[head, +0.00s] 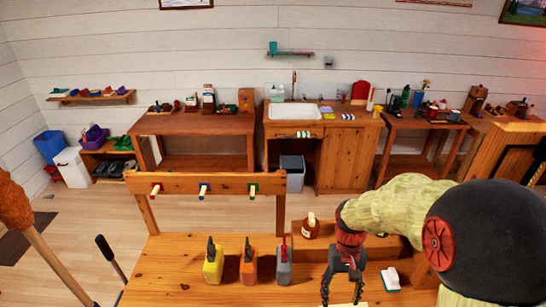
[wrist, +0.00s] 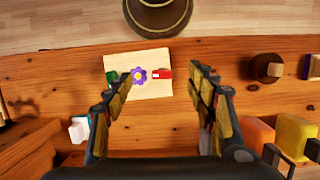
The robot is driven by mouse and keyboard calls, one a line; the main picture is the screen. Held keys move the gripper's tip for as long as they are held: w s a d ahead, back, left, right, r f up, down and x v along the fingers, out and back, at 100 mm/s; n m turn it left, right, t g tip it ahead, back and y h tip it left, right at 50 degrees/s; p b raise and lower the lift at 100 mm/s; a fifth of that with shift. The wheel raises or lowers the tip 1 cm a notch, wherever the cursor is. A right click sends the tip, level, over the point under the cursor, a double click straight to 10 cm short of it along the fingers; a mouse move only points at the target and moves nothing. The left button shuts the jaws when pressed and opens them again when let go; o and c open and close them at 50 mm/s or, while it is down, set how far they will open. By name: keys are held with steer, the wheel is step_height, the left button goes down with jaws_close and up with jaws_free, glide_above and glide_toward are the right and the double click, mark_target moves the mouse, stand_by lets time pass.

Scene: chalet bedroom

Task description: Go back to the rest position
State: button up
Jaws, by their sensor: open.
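My gripper (head: 342,292) hangs from my arm over the right part of the wooden workbench (head: 180,270), with its fingers pointing down. In the wrist view its two fingers (wrist: 161,76) are spread wide with nothing between them. Below and just beyond the fingertips lies a pale wooden board (wrist: 140,62) carrying a purple flower shape (wrist: 139,76), a red piece (wrist: 162,73) and a green piece (wrist: 112,77). The gripper is above the board and appears clear of it.
Yellow (head: 213,264), orange (head: 248,266) and grey (head: 284,267) bottles stand left of my gripper. A rack with coloured pegs (head: 203,189) rises behind them. A brown jar (head: 310,228) stands behind, and a white-and-green item (head: 390,278) lies to the right.

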steer(key=s+r+t+b, duration=0.7)
steer(key=s+r, duration=0.5)
steer(key=r, duration=0.2)
steer(key=shift+s+a+r+t+b, duration=0.15)
steer(key=shift+s+r+t+b, duration=0.2)
steer(key=shift+t, duration=0.45)
